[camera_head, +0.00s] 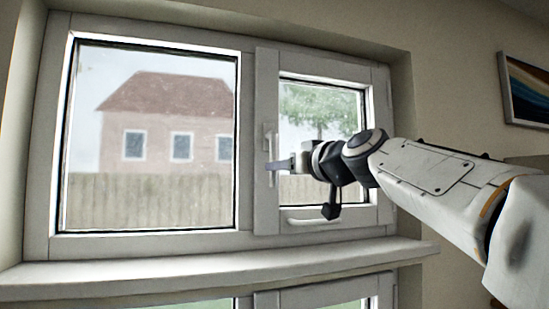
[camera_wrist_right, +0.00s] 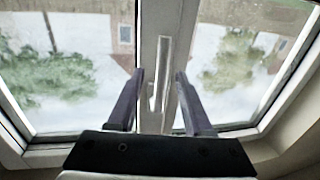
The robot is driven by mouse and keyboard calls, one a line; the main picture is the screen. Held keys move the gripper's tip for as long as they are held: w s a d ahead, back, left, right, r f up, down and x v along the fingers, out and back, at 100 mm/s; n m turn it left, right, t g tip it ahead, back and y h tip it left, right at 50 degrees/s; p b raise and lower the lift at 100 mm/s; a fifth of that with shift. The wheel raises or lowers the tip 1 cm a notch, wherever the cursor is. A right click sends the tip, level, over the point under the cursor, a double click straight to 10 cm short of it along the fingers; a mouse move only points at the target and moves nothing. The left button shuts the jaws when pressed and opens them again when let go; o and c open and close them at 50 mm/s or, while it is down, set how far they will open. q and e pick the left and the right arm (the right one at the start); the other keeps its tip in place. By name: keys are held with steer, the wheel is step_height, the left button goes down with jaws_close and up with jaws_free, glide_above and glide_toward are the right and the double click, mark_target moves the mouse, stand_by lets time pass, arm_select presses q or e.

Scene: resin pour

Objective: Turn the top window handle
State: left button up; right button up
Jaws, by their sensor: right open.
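The top window handle (camera_head: 268,142) is a slim, pale upright lever on the left stile of the right sash. My right gripper (camera_head: 275,165) reaches in from the right, with its fingers at the handle's lower part. In the right wrist view the handle (camera_wrist_right: 164,70) shows as a pale bar between the two dark, spread fingers of the gripper (camera_wrist_right: 160,85). A gap shows on both sides of the bar, and I cannot tell how deep it lies between the fingers. My left gripper is in neither view.
The right sash (camera_head: 266,90) looks shut beside a wide fixed pane (camera_head: 150,140). A pale horizontal bar (camera_head: 313,220) sits on the sash's lower rail. A sill (camera_head: 200,268) juts out below, above another window. A framed picture (camera_head: 526,92) hangs at right.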

mark_target(275, 189)
steer(key=p+x, duration=0.1)
steer(key=x, duration=0.3)
steer(key=shift+s+a+r+p, duration=0.1)
steer(key=shift+r+p, duration=0.05)
steer(key=shift+p, duration=0.2)
steer(key=shift+w+a, duration=0.2)
steer(key=shift+w, duration=0.1)
jaws_close()
stand_by(0.8)
